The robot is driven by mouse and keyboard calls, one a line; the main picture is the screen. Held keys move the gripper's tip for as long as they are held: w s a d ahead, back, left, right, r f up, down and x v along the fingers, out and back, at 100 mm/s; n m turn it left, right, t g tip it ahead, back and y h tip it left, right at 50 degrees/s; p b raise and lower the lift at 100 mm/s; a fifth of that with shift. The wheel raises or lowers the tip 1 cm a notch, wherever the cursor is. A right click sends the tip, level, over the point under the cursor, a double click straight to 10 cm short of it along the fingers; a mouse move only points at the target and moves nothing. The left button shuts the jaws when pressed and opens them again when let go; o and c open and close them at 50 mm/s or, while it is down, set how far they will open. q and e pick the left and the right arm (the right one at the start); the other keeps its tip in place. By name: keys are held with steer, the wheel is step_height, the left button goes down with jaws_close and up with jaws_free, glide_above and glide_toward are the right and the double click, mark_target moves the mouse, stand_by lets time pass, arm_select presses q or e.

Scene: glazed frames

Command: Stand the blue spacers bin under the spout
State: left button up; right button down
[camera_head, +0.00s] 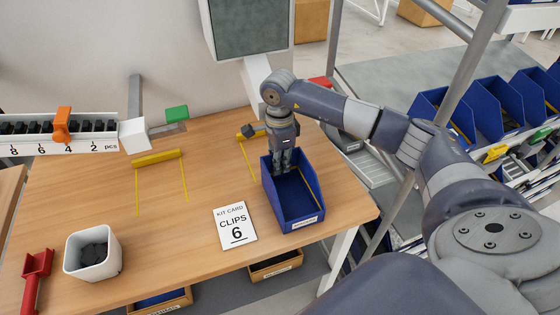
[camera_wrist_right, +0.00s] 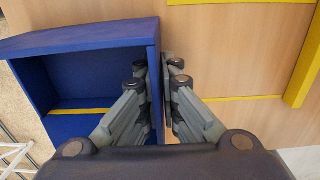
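A blue bin (camera_head: 309,206) with a small white label, too small to read, is at the right part of the table. My right gripper (camera_head: 282,162) points down at its far wall. In the right wrist view the fingers (camera_wrist_right: 159,75) straddle one wall of the bin (camera_wrist_right: 80,42), one finger inside and one outside, closed on it. Whether the bin rests on the table or is slightly raised, I cannot tell. The white block with a grey lip (camera_head: 134,134), apparently the spout, is at the right end of the counting rail. My left gripper is not in view.
A yellow-marked spot (camera_head: 158,158) lies bare below the spout. Another yellow outline (camera_head: 243,157) is left of the bin. A "CLIPS 6" card (camera_head: 235,225), a white cup of dark parts (camera_head: 92,252) and a red scoop (camera_head: 36,265) lie nearer the front. Blue bins (camera_head: 497,108) stand at right.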

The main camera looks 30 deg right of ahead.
steer(key=c, duration=1.8)
jaws_free()
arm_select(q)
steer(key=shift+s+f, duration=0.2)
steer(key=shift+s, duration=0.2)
arm_select(e)
steer(key=shift+f, duration=0.1)
steer(key=shift+r, duration=0.3)
step_height(320, 180, up, 10)
steer(key=b, duration=0.3)
steer(key=shift+w+r, duration=0.1)
steer(key=shift+r, duration=0.8)
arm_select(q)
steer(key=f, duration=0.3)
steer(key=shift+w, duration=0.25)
